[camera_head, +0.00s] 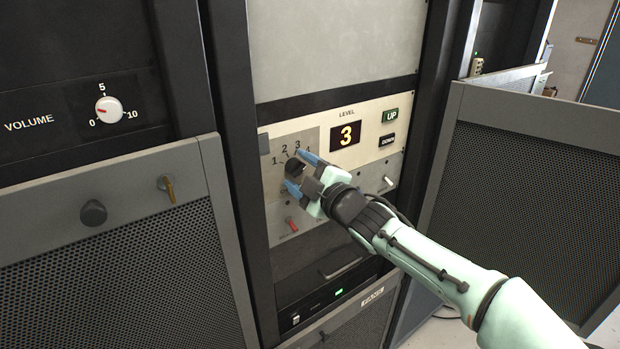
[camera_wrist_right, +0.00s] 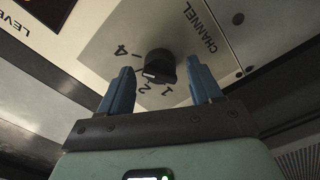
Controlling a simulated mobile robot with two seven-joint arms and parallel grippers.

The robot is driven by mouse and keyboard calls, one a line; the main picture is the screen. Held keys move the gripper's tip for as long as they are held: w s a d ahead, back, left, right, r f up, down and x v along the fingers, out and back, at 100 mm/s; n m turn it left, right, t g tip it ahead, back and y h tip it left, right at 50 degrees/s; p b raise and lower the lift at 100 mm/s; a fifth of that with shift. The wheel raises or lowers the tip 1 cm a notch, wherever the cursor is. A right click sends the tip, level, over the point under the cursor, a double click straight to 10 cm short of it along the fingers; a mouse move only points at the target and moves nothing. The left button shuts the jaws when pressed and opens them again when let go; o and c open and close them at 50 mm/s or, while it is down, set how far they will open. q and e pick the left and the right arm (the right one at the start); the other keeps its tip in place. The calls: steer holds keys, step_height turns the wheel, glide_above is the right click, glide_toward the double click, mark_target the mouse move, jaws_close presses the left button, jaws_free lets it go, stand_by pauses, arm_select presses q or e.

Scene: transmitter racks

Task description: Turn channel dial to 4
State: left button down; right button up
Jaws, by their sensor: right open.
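The channel dial (camera_head: 294,167) is a dark round knob on a grey plate in the cream panel, with the digits 1, 2, 3 and 4 around it. It also shows in the right wrist view (camera_wrist_right: 160,66), where a pale mark on its rim faces the digits' side, near 2; the exact setting is hard to tell. My right gripper (camera_head: 300,173) is open, its blue fingers on either side of the dial. In the right wrist view the fingers (camera_wrist_right: 161,82) flank the knob with gaps visible. My left gripper is not in view.
A level display (camera_head: 345,135) reads 3, with UP (camera_head: 390,115) and DOWN (camera_head: 387,140) buttons to its right. A red switch (camera_head: 292,224) sits below the dial. A volume knob (camera_head: 109,110) is on the left rack. Mesh panels (camera_head: 530,190) stand open on both sides.

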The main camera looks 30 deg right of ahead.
steer(key=s+d, duration=0.1)
steer(key=s, duration=1.2)
